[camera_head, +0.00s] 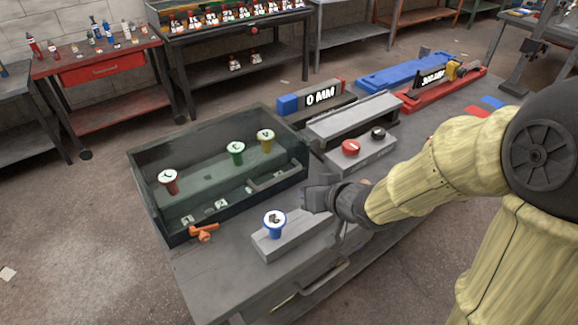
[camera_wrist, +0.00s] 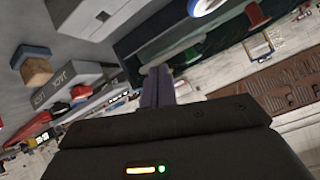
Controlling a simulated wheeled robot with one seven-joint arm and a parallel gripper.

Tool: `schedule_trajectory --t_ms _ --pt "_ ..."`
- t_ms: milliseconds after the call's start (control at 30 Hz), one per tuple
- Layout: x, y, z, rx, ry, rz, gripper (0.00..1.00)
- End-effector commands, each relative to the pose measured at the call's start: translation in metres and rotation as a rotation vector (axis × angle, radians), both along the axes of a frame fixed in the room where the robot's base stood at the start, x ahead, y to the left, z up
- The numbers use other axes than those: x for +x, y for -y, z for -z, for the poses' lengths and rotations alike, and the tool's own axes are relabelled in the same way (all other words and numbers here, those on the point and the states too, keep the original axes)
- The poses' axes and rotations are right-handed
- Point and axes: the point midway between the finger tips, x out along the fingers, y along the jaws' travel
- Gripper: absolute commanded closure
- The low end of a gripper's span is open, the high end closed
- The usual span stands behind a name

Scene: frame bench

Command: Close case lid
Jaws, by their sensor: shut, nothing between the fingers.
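A dark case (camera_head: 150,212) with see-through dark walls stands on the left of the grey bench. Its inside shows from above, with red, green and yellow cups in it. A bar handle (camera_head: 275,179) is at its right side; I cannot tell for sure which panel is the lid. My gripper (camera_head: 318,196) is just right of the case, above the bench, with its fingers shut and empty. In the wrist view the shut fingers (camera_wrist: 158,86) point toward the dark case (camera_wrist: 135,45). I cannot tell whether they touch it.
A blue cup (camera_head: 274,227) stands on a grey block (camera_head: 262,243) in front of my gripper. An orange piece (camera_head: 203,233) is by the case's front corner. A grey unit with red and black knobs (camera_head: 357,161) stands to the right. Red and blue tool trays lie farther back.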

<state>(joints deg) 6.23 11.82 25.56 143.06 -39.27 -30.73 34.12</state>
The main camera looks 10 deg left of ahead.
Motion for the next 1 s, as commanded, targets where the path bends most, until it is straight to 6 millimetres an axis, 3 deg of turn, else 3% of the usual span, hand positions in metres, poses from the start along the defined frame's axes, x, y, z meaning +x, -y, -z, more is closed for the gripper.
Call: schedule_trajectory --t_ms 33,600,800,1000 --pt "0.002 -0.002 -0.021 0.023 -0.061 0.039 1.0" --pt "0.011 -0.016 -0.094 0.264 -0.725 0.672 1.0" --pt "0.01 -0.017 -0.106 0.315 -0.857 0.864 1.0" --pt "0.01 -0.017 -0.103 0.325 -0.878 0.901 1.0"
